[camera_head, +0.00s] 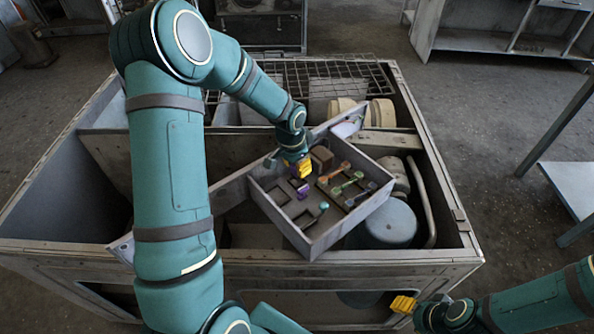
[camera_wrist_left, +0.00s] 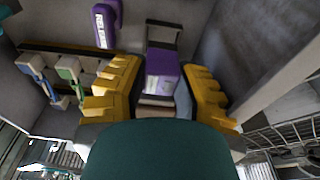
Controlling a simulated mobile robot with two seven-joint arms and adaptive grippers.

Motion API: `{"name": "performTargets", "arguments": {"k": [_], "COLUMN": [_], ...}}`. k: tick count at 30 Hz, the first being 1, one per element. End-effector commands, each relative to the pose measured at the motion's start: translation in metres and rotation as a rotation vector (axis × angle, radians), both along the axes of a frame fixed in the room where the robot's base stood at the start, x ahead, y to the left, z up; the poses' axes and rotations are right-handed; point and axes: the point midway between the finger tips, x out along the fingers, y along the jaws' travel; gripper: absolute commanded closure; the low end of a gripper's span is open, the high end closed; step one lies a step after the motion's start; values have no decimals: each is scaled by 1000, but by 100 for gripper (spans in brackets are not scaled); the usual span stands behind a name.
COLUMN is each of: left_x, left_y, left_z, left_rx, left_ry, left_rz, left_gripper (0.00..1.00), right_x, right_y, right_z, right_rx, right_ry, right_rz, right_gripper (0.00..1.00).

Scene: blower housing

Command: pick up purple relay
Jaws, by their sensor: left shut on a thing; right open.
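The purple relay (camera_wrist_left: 162,72) is a small purple block with a pale lower part. In the left wrist view it sits between the two yellow fingers of my left gripper (camera_wrist_left: 163,92), which is shut on it. In the head view my left gripper (camera_head: 305,168) is low inside the grey compartment tray (camera_head: 314,245), near its far left side, and mostly hides the relay. My right gripper (camera_head: 403,304) is open and empty, outside the front right of the housing.
A purple lettered part (camera_wrist_left: 104,24) lies close to the relay. Orange (camera_head: 334,173), green (camera_head: 346,183) and blue-grey (camera_head: 361,196) tools lie in the tray's right part. The tray walls stand close around my left gripper. The tray rests on the large open housing (camera_head: 290,258).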

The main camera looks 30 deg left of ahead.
Motion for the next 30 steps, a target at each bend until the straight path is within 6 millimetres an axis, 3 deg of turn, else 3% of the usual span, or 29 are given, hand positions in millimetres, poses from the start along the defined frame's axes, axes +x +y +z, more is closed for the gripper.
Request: {"name": "performTargets", "arguments": {"k": [18, 24, 30], "left_x": [0, 0, 0], "left_y": [0, 0, 0], "left_z": [116, 137, 146], "left_rx": [1, 1, 0], "left_ry": [-3, -3, 0], "left_rz": [0, 0, 0], "left_gripper": [92, 92, 92], "right_x": [6, 7, 7], "right_y": [-1, -1, -1], "right_z": [18, 20, 21], "right_rx": [-3, -4, -4], "right_ry": [-13, -16, -16], "right_rz": [-10, -12, -13], "right_gripper": [44, 44, 44]}}
